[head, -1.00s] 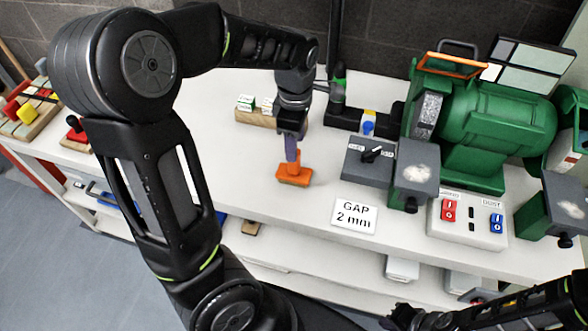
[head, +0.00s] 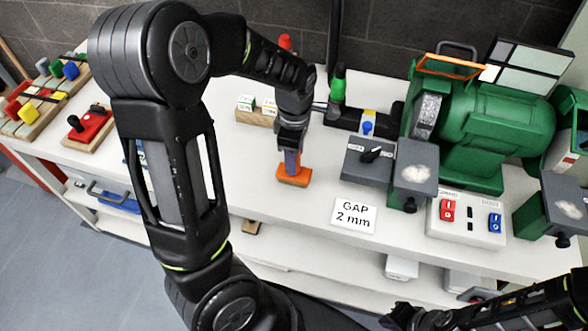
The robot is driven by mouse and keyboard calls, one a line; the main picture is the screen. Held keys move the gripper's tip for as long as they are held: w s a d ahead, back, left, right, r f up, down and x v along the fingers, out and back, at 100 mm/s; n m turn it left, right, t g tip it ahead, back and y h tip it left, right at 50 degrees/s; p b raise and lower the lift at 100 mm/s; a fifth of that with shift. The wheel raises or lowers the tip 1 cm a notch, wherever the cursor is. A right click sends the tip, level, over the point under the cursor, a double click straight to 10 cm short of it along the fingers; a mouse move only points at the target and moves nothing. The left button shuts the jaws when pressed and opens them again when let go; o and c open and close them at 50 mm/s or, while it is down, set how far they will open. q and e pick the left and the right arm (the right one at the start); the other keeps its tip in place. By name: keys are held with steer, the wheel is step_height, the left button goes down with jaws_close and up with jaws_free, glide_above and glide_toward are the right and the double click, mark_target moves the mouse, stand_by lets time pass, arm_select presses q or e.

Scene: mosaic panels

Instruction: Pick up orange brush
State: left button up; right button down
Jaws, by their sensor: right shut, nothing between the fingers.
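The orange brush (head: 294,178) stands on the white bench near its front edge, left of the GAP 2 mm card. My left arm arches in from the left, and its gripper (head: 291,158) points down onto the top of the brush. Its fingers overlap the upper part of the brush and hide some of it; I cannot tell whether they are closed on it. My right gripper (head: 392,319) is at the bottom edge, low and in front of the bench, far from the brush. It is shut and empty.
The GAP 2 mm card (head: 354,215) lies right of the brush. A green grinder (head: 482,125) with grey rests and a switch box (head: 466,219) fills the right. A wooden block with labelled pieces (head: 254,117) stands behind. A red board (head: 88,128) is at left.

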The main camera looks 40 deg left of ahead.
arm_select(q)
steer(key=shift+c, duration=0.3)
jaws_close()
stand_by(1.1)
